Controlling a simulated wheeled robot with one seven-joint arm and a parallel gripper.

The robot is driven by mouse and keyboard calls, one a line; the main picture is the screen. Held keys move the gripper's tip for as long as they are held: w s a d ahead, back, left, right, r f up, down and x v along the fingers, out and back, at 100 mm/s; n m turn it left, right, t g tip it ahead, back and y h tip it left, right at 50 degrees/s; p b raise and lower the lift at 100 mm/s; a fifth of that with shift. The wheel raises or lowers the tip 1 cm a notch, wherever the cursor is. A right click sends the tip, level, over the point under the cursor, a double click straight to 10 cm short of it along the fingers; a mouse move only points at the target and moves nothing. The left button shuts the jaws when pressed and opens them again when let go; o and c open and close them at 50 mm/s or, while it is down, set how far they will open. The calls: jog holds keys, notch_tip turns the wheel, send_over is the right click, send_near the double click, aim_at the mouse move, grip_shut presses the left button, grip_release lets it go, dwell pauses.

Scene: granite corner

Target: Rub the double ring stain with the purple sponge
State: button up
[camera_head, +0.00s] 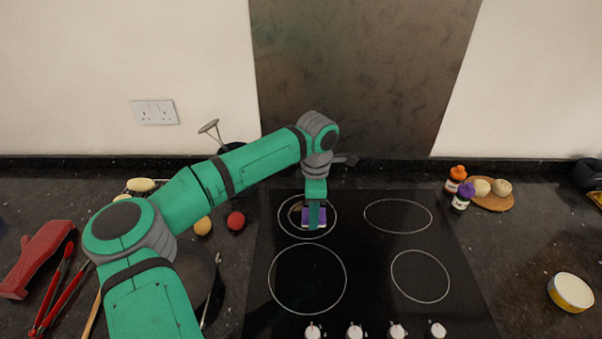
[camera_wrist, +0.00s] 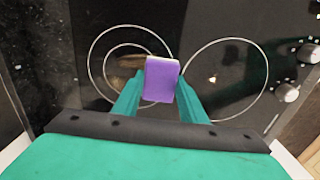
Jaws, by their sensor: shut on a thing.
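My gripper (camera_head: 315,205) is shut on the purple sponge (camera_head: 321,217), over the back left ring of the black hob. In the wrist view the sponge (camera_wrist: 161,82) sits between my two green fingers, with a paler edge at its far end. A brownish stain (camera_head: 296,209) shows inside that ring, just left of the sponge. In the wrist view the stain (camera_wrist: 131,62) lies inside the double ring, beside the left finger. The sponge and fingers hide part of this area. I cannot tell whether the sponge touches the glass.
The hob (camera_head: 366,266) has several white rings and a row of knobs (camera_head: 354,331) in front. Two capped bottles (camera_head: 459,190) and a round board (camera_head: 493,202) stand right of it. The hob's right side is clear.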

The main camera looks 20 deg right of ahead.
jog(key=shift+a+r, duration=0.3)
jog(key=shift+r, duration=0.6)
jog(key=shift+s+d+r, duration=0.1)
jog(key=shift+d+r, duration=0.1)
jog(key=shift+r, duration=0.7)
jog(key=shift+s, duration=0.1)
